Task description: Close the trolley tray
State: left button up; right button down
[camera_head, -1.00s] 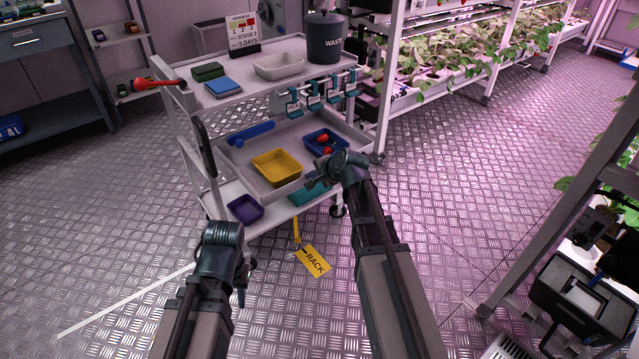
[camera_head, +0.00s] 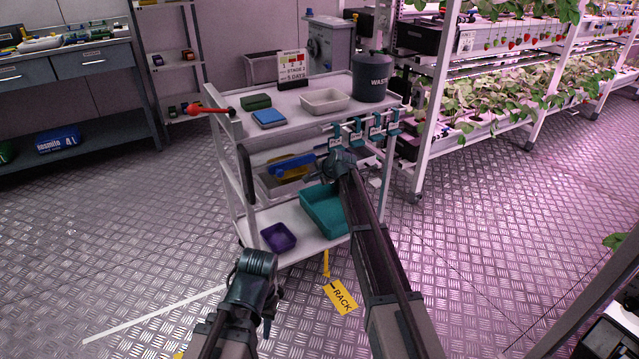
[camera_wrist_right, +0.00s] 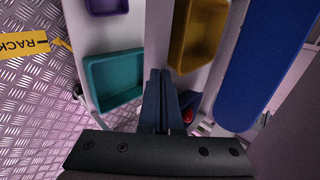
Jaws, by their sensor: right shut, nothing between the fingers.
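The trolley tray (camera_head: 287,189) is the grey middle level of the white trolley (camera_head: 290,120). It sits mostly back under the top shelf. Whether it is fully in is hidden by my arm. It holds a yellow bin (camera_wrist_right: 198,35) and a blue bin with red berries (camera_wrist_right: 188,113). My right gripper (camera_head: 338,163) is at the tray's front; in the wrist view its shut fingers (camera_wrist_right: 158,85) lie beside the tray's pale front wall (camera_wrist_right: 158,30), with nothing between them. My left gripper (camera_head: 256,268) is low in front of the trolley, away from the tray; its jaws are unclear.
The bottom shelf holds a teal bin (camera_head: 322,208) and a purple bin (camera_head: 278,237). Teal clips (camera_head: 356,136) hang at the top shelf edge. Open floor lies left.

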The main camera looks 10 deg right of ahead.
jog(key=shift+w, duration=0.35)
jog(key=shift+s, duration=0.1)
jog(key=s+f+p+v, duration=0.1)
jog(key=f+p+v, duration=0.1)
jog(key=p+v, duration=0.5)
jog(key=v, duration=0.6)
jog(key=shift+s+d, duration=0.3)
jog(key=shift+s, duration=0.15)
